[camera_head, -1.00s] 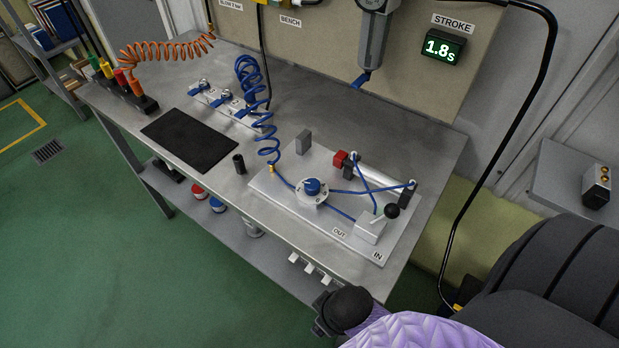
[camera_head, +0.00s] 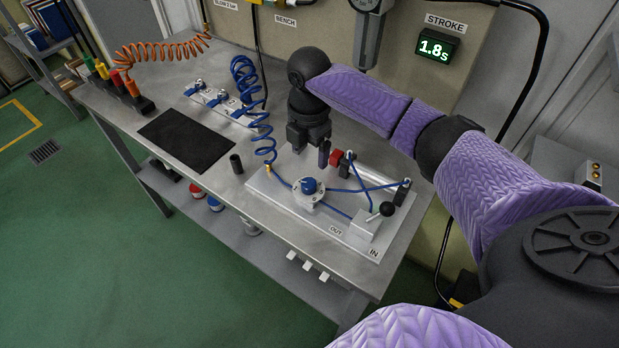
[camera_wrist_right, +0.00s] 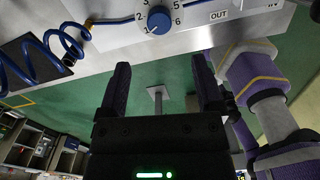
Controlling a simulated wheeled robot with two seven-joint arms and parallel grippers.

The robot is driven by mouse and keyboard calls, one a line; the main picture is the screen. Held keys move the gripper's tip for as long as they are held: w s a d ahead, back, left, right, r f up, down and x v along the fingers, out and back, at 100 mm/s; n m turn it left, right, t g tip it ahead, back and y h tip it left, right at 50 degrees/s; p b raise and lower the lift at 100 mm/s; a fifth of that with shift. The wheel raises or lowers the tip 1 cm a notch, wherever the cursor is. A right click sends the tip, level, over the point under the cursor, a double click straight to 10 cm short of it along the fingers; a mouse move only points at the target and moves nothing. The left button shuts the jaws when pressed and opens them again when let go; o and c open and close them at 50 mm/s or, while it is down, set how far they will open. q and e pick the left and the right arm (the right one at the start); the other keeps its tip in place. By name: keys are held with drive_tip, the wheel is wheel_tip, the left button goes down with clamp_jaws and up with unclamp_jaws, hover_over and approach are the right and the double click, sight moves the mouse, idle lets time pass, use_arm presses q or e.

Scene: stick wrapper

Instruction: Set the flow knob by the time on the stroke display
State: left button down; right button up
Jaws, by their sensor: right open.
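The flow knob (camera_head: 309,185) is a blue cap on a round white numbered dial, on the pale board on the bench. In the right wrist view the knob (camera_wrist_right: 159,20) is at the top, with 1, 2, 5 and 6 readable around it. The stroke display (camera_head: 437,47) reads 1.8 s in green. My right gripper (camera_head: 311,148) is open and empty, fingers pointing down, seen above and behind the knob in the head view. Its spread fingers (camera_wrist_right: 160,88) show in the wrist view with nothing between them. My left gripper is not in view.
A lever valve with a black ball (camera_head: 387,209) and a cylinder with a red block (camera_head: 336,157) share the board with blue tubes. A coiled blue hose (camera_head: 262,125) rises left of the knob. A dark mat (camera_head: 186,140) lies further left.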

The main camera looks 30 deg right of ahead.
sight(309, 182)
wheel_tip(309, 182, down, 10)
drive_tip(key=b, duration=0.3)
drive_tip(key=shift+r, duration=0.15)
drive_tip(key=shift+c, duration=0.4)
clamp_jaws()
